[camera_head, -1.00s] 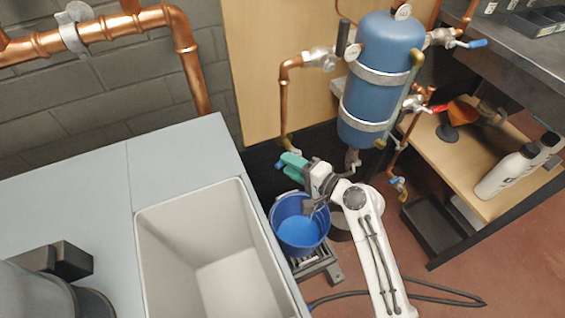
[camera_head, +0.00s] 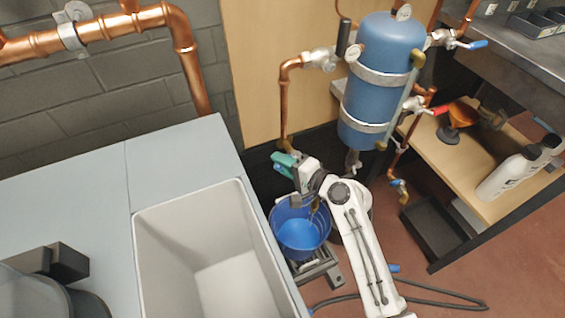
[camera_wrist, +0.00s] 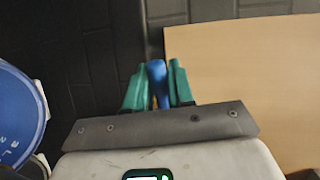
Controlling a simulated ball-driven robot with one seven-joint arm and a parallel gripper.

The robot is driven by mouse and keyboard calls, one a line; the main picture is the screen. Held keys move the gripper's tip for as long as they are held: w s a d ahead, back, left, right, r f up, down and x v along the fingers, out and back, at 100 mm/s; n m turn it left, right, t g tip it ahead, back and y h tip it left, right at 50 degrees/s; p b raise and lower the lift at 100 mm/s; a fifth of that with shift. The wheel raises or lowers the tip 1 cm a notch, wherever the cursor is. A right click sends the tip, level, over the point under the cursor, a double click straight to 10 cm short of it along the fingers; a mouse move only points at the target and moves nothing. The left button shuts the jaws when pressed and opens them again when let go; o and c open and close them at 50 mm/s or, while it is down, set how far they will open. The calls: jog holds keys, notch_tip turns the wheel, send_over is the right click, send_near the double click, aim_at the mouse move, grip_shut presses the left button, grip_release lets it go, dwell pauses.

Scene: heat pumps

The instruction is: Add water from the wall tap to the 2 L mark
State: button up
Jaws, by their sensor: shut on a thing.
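My gripper (camera_head: 284,162) has teal fingers and is beside the wall, above and behind the bucket. In the wrist view its fingers (camera_wrist: 157,88) are shut on a blue lever (camera_wrist: 157,72), which looks like the wall tap's handle. A brass piece (camera_head: 315,204), perhaps the tap's spout, shows just below my wrist, over the bucket. The blue bucket (camera_head: 273,222) stands upright with a lighter blue surface inside; I cannot tell the water level. Its rim shows at the left of the wrist view (camera_wrist: 42,95), with pale lettering too unclear to read. My arm hides most of the tap.
A metal stand (camera_head: 322,268) is under the bucket. A grey sink (camera_head: 190,225) is to the left. A blue tank (camera_head: 382,85) with copper pipes is behind, right of my gripper. A wooden shelf (camera_head: 470,165) stands to the right. A dark hose (camera_head: 440,290) lies on the floor.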

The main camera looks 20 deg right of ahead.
jog(key=shift+d, duration=0.1)
grip_shut()
jog(key=shift+s+f+n+y+b, duration=0.1)
jog(key=shift+n+y+b, duration=0.2)
jog(key=shift+b, duration=0.15)
jog(key=shift+s+d+n+g+y, duration=0.1)
jog(key=shift+s+n+g+y, duration=0.15)
jog(key=shift+n+g+y, duration=0.2)
jog(key=o, duration=0.7)
grip_release()
jog(key=p+v, duration=0.2)
jog(key=v, duration=0.8)
jog(key=shift+s+d, duration=0.2)
jog(key=shift+s, duration=0.1)
